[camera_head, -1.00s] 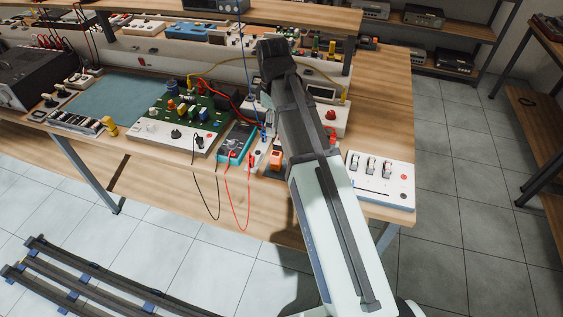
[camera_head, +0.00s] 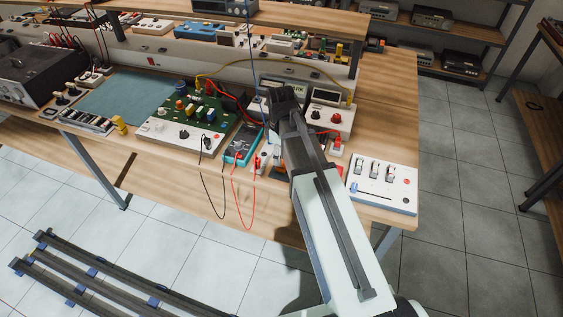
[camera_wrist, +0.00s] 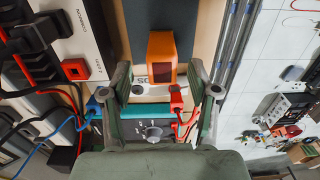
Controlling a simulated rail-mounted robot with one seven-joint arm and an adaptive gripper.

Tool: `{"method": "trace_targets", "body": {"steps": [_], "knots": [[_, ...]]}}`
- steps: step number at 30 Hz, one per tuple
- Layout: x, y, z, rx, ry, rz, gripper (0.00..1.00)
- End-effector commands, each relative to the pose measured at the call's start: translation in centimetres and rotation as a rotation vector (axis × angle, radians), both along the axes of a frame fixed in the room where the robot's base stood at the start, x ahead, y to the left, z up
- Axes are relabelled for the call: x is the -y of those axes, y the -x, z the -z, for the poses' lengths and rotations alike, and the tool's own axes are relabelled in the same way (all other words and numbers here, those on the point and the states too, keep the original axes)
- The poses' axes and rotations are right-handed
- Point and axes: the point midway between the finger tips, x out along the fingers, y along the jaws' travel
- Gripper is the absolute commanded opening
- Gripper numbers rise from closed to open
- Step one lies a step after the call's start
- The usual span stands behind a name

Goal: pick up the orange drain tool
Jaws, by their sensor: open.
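The orange tool (camera_wrist: 161,56) is a blocky orange piece with a dark face, seen in the wrist view at upper middle. It sits by a white panel edge. My gripper (camera_wrist: 160,80) is open, with one finger on each side of the tool's near end in the picture. Neither finger visibly touches it, and I cannot tell the height gap. In the head view my gripper (camera_head: 284,98) is over the bench, and my arm hides most or all of the tool.
A teal multimeter (camera_head: 242,146) with red and black leads stands close by; it also shows below the tool in the wrist view (camera_wrist: 153,131). A white switch panel (camera_head: 382,183) lies to the right. A green circuit board (camera_head: 195,106) is to the left.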

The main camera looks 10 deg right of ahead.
Motion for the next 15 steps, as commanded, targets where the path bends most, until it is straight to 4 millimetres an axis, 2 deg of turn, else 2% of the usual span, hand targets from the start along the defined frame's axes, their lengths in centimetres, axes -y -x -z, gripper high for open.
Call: {"method": "trace_targets", "body": {"steps": [5, 15], "knots": [[0.0, 0.2, 0.7, -0.002, 0.0, 0.0, 0.6], [0.1, 0.4, 4.2, -0.002, 0.0, 0.0, 0.6]]}}
